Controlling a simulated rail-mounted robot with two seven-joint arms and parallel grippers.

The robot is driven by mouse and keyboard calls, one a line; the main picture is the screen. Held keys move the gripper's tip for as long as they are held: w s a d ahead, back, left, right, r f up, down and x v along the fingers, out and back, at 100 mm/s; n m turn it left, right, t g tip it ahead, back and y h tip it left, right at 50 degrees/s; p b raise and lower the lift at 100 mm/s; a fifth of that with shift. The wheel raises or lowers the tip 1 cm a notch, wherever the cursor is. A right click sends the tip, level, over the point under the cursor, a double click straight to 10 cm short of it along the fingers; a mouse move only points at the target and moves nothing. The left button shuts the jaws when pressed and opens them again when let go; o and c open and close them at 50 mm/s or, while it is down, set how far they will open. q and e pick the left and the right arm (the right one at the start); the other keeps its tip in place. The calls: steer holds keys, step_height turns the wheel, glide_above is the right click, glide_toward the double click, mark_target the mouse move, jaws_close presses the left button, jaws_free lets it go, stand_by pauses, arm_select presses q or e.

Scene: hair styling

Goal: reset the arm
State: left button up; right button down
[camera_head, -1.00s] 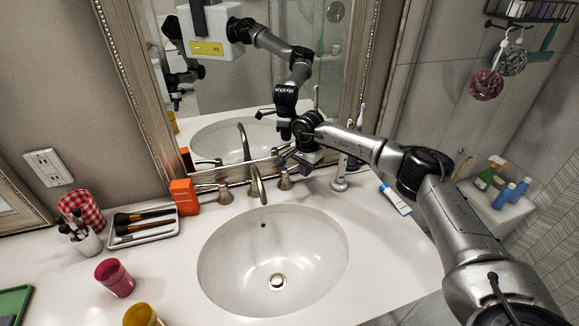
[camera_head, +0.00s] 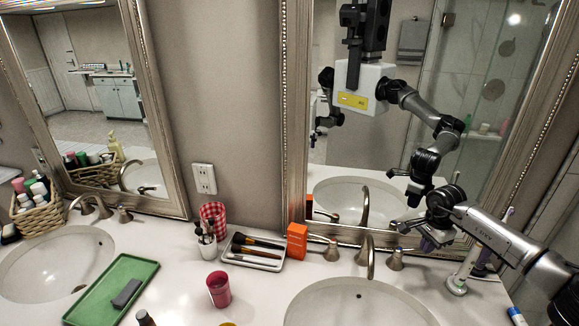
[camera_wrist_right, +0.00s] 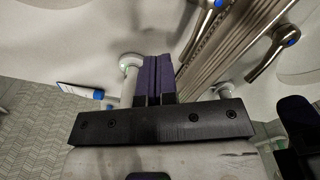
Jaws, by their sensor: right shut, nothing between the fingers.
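My right arm reaches in from the right in the head view. Its gripper (camera_head: 424,236) is over the back of the counter, just right of the right sink's faucet (camera_head: 367,255) and close to the mirror. In the right wrist view the purple fingers (camera_wrist_right: 158,77) are pressed together with nothing between them. A white toothbrush stand (camera_head: 458,283) is just right of the gripper and partly behind my arm. It also shows beside the fingers in the right wrist view (camera_wrist_right: 129,75). My left gripper is not directly in view.
The right sink (camera_head: 350,305) lies in front of the gripper. An orange box (camera_head: 297,241), brush tray (camera_head: 235,260), red cup (camera_head: 218,289) and green tray (camera_head: 90,310) stand to the left. A toothpaste tube (camera_wrist_right: 78,91) lies near the stand. The mirror (camera_head: 440,60) reflects me.

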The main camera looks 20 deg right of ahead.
step_height(320, 180, down, 7)
steer(key=b, duration=0.5)
steer(key=shift+w+d, duration=0.25)
steer(key=shift+w, duration=0.1)
steer(key=shift+w+d+r, duration=0.1)
steer(key=shift+w+r, duration=0.05)
